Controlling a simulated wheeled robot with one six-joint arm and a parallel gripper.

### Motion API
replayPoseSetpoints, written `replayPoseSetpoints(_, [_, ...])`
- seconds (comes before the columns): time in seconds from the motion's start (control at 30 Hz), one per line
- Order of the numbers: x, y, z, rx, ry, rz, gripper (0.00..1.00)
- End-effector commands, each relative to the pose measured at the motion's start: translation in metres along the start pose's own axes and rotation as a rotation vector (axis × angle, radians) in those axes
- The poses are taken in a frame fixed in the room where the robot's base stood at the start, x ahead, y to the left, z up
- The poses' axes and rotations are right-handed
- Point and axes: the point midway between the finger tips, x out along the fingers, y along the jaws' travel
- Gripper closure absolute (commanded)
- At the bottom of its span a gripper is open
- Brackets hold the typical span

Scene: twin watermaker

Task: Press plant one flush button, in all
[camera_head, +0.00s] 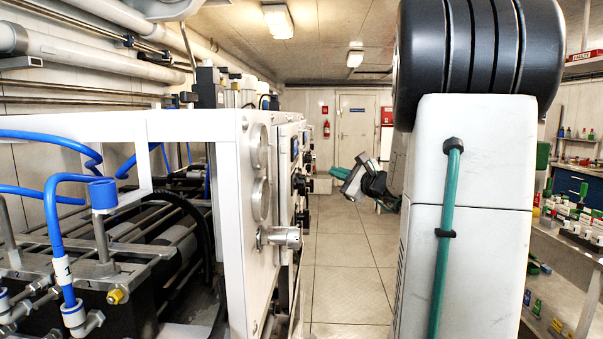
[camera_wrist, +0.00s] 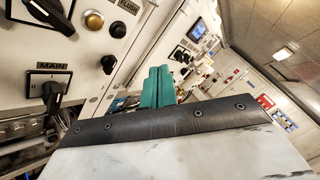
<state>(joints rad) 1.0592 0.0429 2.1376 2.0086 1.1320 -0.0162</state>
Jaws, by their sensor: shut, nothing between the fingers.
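In the wrist view, a pale control panel tilts across the upper left. A FLUSH label (camera_wrist: 128,5) sits at its top edge. My gripper (camera_wrist: 157,72) shows as two teal fingers pressed together, empty, to the right of and below that button in the picture. I cannot tell its depth to the panel. In the head view the white plant frame (camera_head: 190,125) stands at the left with its panel seen edge-on; the flush button cannot be made out there.
In the wrist view, an amber dome (camera_wrist: 94,20), a black knob (camera_wrist: 108,63) and a MAIN rotary switch (camera_wrist: 50,92) are near the button. In the head view, a silver fitting (camera_head: 280,238) juts from the panel. The aisle floor (camera_head: 345,270) is open; a stocked bench (camera_head: 575,225) stands right.

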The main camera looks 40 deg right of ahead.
Motion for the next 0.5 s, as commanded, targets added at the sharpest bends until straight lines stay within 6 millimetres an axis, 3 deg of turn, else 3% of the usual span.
replayPoseSetpoints(0.2, [0.023, 0.017, 0.017, 0.002, -0.003, 0.002, 1.00])
replayPoseSetpoints(0.5, [0.040, 0.029, 0.029, 0.001, -0.001, 0.001, 1.00])
